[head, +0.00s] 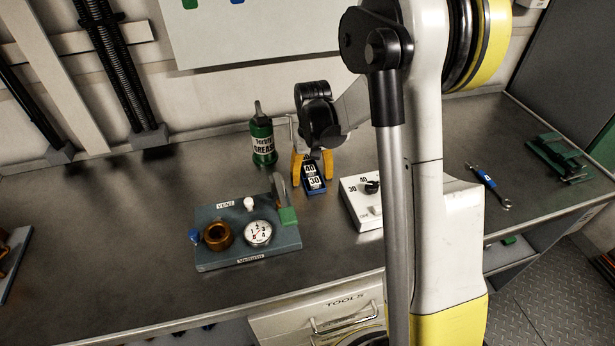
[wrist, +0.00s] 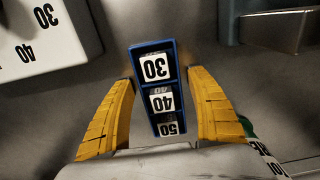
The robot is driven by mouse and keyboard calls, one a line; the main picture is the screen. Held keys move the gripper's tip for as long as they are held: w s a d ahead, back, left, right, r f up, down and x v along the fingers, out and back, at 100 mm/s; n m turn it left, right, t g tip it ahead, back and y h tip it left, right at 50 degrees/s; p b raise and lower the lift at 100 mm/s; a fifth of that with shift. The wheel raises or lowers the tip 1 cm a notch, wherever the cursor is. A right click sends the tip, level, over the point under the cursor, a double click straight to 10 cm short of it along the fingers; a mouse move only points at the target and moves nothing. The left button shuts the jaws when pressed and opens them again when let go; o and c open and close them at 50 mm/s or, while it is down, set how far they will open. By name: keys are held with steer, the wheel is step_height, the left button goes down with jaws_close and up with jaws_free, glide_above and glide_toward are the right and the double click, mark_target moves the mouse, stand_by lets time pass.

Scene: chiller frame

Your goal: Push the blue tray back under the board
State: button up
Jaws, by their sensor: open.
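The blue tray (head: 314,190) is a small narrow tray on the bench, behind and right of the blue-grey board (head: 219,260). In the wrist view the tray (wrist: 134,62) holds number pieces marked 30, 40 and 50 in a row. My gripper (head: 312,174) is open, with its yellow fingers on either side of the tray. In the wrist view my gripper (wrist: 160,82) straddles the tray; I cannot tell if a finger touches it.
A white box with a dial (head: 359,207) stands just right of the tray. A green grease bottle (head: 263,143) stands behind, to the left. A blue-handled tool (head: 483,176) and a green vise-like thing (head: 556,158) lie far right. The bench left of the board is mostly clear.

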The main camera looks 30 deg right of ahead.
steer(key=c, duration=0.6)
steer(key=shift+w+d, duration=1.45)
steer(key=shift+w, duration=0.25)
steer(key=shift+w+d, duration=1.5)
steer(key=shift+w, duration=0.25)
steer(key=shift+w+d, duration=1.45)
steer(key=shift+w, duration=0.25)
steer(key=o, duration=0.6)
